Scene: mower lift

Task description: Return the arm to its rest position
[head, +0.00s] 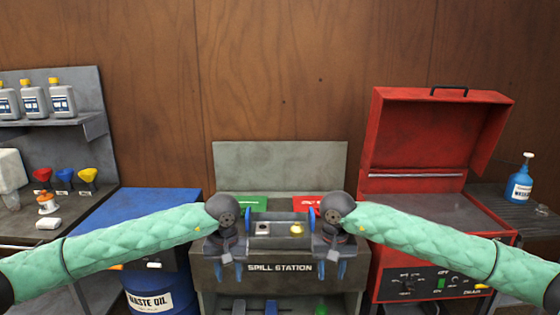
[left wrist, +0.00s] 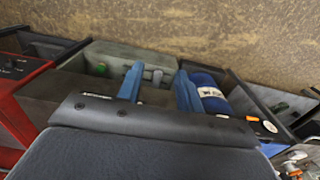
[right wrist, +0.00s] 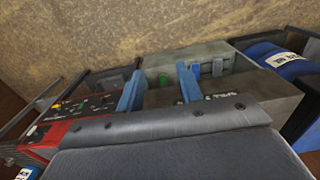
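My left gripper (head: 229,271) hangs in front of the spill station (head: 280,268), left of its middle. Its two blue fingers are apart with nothing between them, as the left wrist view (left wrist: 158,85) also shows. My right gripper (head: 331,269) hangs at about the same height, right of the middle. Its blue fingers are apart and empty in the right wrist view (right wrist: 160,88). Both arms, in quilted green sleeves, reach in from the sides. The grippers hide part of the station's front and top.
A blue waste oil drum (head: 158,297) stands left of the station. A red parts washer (head: 430,200) with its lid raised stands right. Bottles (head: 34,98) and colored funnels (head: 64,176) are on the left shelving. A blue bottle (head: 520,180) is far right.

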